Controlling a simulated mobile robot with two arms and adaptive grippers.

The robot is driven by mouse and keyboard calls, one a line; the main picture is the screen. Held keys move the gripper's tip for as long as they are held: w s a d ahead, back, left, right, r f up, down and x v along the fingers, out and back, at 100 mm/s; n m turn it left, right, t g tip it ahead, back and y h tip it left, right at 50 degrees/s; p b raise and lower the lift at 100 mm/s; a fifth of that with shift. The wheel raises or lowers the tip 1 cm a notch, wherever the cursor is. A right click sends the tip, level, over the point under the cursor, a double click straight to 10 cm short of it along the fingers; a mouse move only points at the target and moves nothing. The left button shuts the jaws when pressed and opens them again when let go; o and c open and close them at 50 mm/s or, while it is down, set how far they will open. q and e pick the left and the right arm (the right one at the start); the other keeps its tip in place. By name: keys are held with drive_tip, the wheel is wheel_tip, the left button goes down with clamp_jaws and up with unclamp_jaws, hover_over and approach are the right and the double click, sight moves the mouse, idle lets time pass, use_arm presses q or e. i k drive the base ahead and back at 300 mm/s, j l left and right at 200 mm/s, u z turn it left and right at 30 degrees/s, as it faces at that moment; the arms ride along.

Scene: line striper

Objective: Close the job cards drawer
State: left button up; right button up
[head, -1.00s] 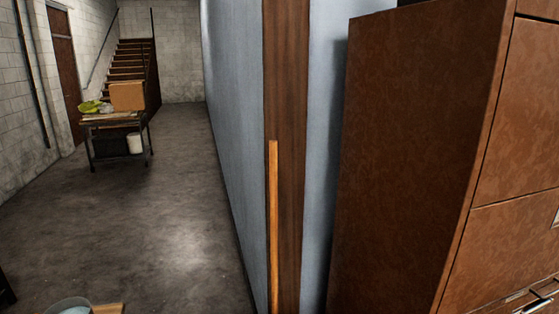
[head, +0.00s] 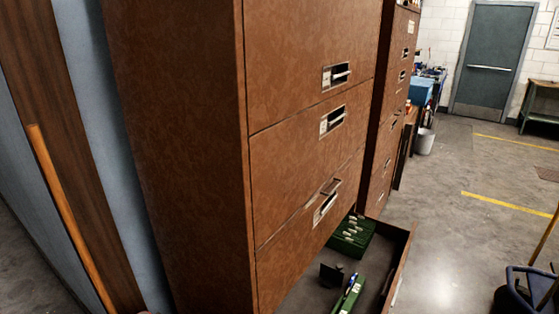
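A tall brown filing cabinet (head: 180,150) fills the middle of the head view. Its low drawer (head: 399,258) is pulled out to the right, below several shut drawers with metal handles. Inside the open drawer are a green box with pale cards or tabs (head: 352,232), a small black item (head: 331,276) and a long green item (head: 348,295). The drawer's near part is cut off by the bottom edge. I cannot read any drawer label. Neither of my grippers is in view.
A second brown cabinet (head: 385,120) stands behind the first. A wooden pole (head: 70,215) leans on the wall at left. A dark blue bucket (head: 522,290) with a stick is at lower right. Grey floor (head: 450,220) right of the drawer is clear, up to a grey door (head: 490,60).

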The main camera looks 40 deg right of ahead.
sight(375, 250)
drive_tip(key=k+l+z, duration=0.25)
drive_tip(key=k, duration=0.25)
drive_tip(key=z, duration=1.7)
